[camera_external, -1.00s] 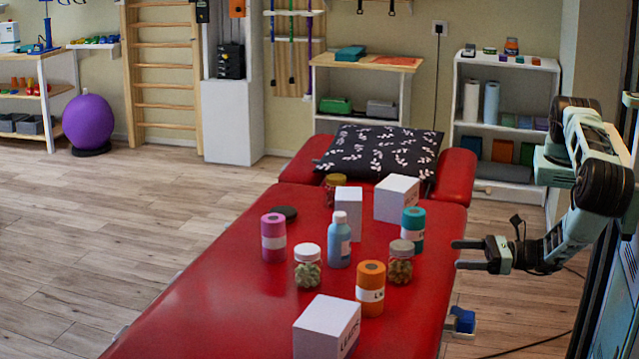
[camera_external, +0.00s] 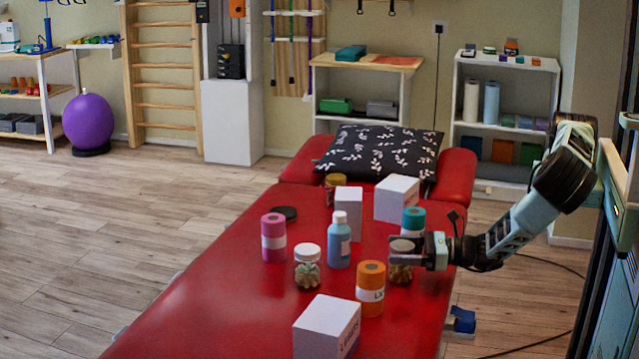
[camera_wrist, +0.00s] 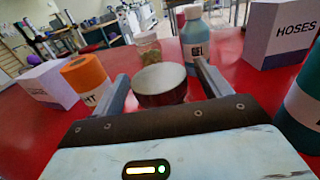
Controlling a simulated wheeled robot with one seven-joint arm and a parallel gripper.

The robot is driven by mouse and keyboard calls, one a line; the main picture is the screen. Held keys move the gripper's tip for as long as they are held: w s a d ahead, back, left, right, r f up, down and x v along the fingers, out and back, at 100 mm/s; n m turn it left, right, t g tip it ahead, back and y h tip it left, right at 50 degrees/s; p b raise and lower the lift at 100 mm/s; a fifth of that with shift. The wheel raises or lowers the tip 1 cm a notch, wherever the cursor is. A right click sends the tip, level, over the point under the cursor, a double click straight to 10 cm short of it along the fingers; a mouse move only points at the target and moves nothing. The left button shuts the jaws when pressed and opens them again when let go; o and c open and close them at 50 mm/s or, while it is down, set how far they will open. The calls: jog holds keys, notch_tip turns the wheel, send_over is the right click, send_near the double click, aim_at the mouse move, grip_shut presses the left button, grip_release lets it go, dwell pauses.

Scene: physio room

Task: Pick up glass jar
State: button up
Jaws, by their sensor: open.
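My gripper (camera_external: 393,252) is open and level around this jar's upper part. In the wrist view the jar's lid (camera_wrist: 160,78) lies between the two spread fingers; I cannot tell whether either touches it. A second glass jar with a white lid (camera_external: 307,268) and pale contents stands further left; it also shows beyond the fingers in the wrist view (camera_wrist: 148,48).
The table's front left is clear.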

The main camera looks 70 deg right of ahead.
jog(key=shift+x, duration=0.75)
jog(key=c, duration=1.6)
jog(key=shift+c, duration=0.2)
